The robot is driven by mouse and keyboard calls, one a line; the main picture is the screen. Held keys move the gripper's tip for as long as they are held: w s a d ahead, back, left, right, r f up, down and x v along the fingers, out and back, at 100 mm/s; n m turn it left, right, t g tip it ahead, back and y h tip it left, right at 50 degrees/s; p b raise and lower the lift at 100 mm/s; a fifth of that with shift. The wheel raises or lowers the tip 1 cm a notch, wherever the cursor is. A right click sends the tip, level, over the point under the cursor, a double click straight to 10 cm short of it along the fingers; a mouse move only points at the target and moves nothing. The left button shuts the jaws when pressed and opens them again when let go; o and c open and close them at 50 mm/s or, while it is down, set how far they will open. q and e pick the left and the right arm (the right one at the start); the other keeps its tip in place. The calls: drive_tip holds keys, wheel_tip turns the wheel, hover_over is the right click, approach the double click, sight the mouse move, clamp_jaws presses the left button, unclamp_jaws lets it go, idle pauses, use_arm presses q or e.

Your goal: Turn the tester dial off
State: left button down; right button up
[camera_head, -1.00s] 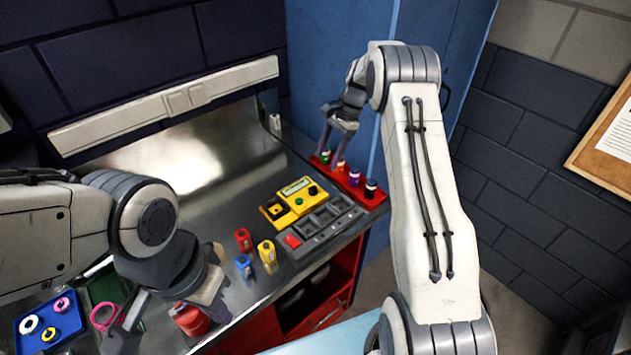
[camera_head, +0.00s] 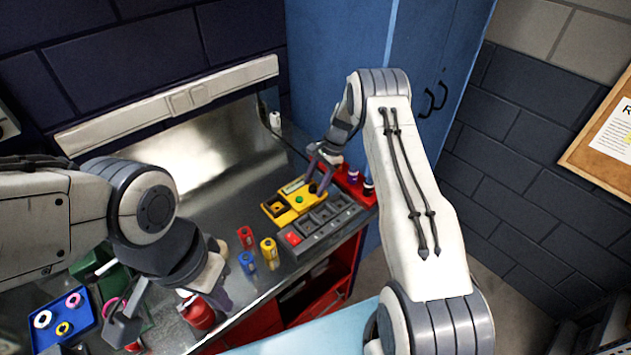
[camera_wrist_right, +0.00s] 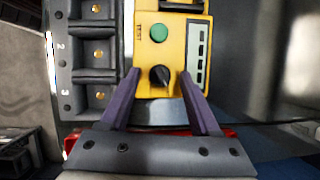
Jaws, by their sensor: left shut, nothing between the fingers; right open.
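The yellow tester (camera_head: 291,207) lies on the metal bench beside a grey tray. In the right wrist view the tester (camera_wrist_right: 170,50) shows a green button (camera_wrist_right: 159,33), a small display and a black dial (camera_wrist_right: 160,76). The dial's pointer is turned toward the button side. My right gripper (camera_head: 314,185) is at the tester's right end; in the wrist view its open fingers (camera_wrist_right: 158,84) stand on either side of the dial, apart from it. My left gripper (camera_head: 170,315) is shut and empty over the front left of the bench.
A grey compartment tray (camera_head: 325,222) adjoins the tester. Red, blue and yellow cylinders (camera_head: 268,250) stand in front. A blue tray (camera_head: 75,325) with rings is at the left.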

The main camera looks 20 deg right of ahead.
clamp_jaws()
drive_tip(key=shift+w+f+n+b, duration=0.15)
drive_tip(key=shift+n+b, duration=0.25)
drive_tip(key=shift+b, duration=0.25)
drive_tip(key=n+g+b, duration=0.1)
drive_tip(key=n+b, duration=0.3)
drive_tip(key=shift+w+a+g+h, duration=0.1)
drive_tip(key=shift+w+g+h, duration=0.05)
drive_tip(key=shift+g+h, duration=0.2)
drive_tip(key=n+g+h+b, duration=0.1)
drive_tip(key=n+b, duration=0.1)
drive_tip(key=n, duration=0.1)
drive_tip(key=shift+w+a, duration=0.1)
drive_tip(key=shift+w+a+r+n+g+h+b, duration=0.1)
drive_tip(key=shift+n+g+h+b, duration=0.15)
drive_tip(key=shift+n, duration=0.7)
drive_tip(key=shift+r+n+g+h+b, duration=0.1)
drive_tip(key=shift+n+g+h+b, duration=0.1)
drive_tip(key=shift+n, duration=0.75)
unclamp_jaws()
